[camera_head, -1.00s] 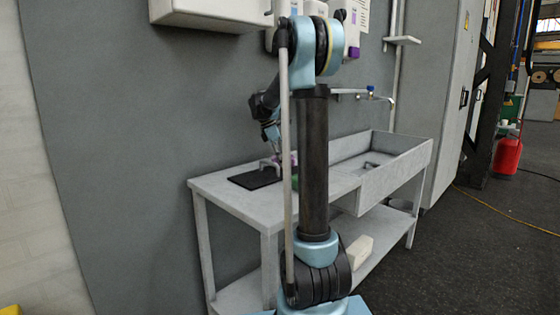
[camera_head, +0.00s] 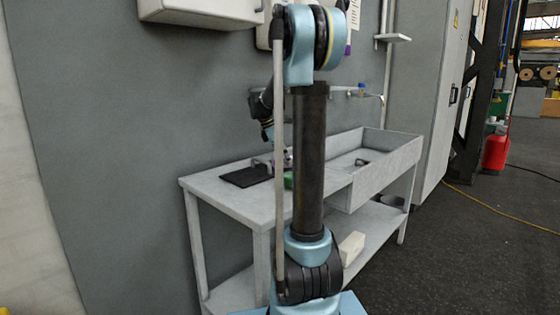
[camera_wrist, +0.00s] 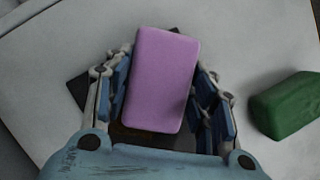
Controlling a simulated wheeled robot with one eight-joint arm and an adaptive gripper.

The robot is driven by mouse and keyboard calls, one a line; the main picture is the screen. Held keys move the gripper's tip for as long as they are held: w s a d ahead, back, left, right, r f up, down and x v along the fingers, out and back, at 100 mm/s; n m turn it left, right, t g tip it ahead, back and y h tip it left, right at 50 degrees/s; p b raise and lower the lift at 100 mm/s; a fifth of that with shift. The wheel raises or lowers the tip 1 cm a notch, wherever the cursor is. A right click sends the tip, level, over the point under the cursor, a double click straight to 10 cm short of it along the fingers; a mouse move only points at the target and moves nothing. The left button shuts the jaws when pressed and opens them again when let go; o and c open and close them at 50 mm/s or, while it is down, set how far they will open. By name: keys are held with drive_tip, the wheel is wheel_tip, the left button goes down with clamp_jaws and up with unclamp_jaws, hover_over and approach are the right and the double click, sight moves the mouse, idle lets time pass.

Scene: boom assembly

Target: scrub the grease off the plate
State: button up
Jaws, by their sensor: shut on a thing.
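My gripper (camera_wrist: 162,68) is shut on a pink-purple block (camera_wrist: 160,85), with one finger on each long side. The block looks like a sponge and is seen from above. A dark plate (camera_wrist: 78,90) lies below it on the grey worktop, mostly hidden by the block and fingers. In the head view the dark plate (camera_head: 243,177) lies flat near the back left of the worktop. My arm hides most of the gripper there. I cannot tell whether the block touches the plate, and no grease can be made out.
A green block (camera_wrist: 288,105) lies on the worktop (camera_head: 225,197), right of the gripper in the wrist view. A sink basin (camera_head: 372,158) with a tap above is at the right. The grey wall rises close behind. A pale block (camera_head: 350,247) sits on the lower shelf.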

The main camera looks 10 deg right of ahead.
drive_tip(key=shift+s+d, duration=0.5)
drive_tip(key=shift+s, duration=0.3)
drive_tip(key=shift+w, duration=0.15)
drive_tip(key=shift+w+a+r, duration=0.1)
drive_tip(key=shift+w+a, duration=0.4)
drive_tip(key=shift+w, duration=0.25)
drive_tip(key=shift+w+a+r, duration=0.1)
drive_tip(key=shift+w+a, duration=0.4)
drive_tip(key=shift+w, duration=0.25)
drive_tip(key=shift+w+a+f, duration=0.1)
drive_tip(key=shift+w+a, duration=0.55)
drive_tip(key=shift+w, duration=0.3)
drive_tip(key=shift+w+a+f, duration=0.1)
drive_tip(key=shift+w+a, duration=0.55)
drive_tip(key=shift+w, duration=0.3)
drive_tip(key=shift+w+a+f, duration=0.1)
drive_tip(key=shift+w+a, duration=0.55)
drive_tip(key=shift+w, duration=0.3)
drive_tip(key=shift+r, duration=0.15)
drive_tip(key=shift+r, duration=2.9)
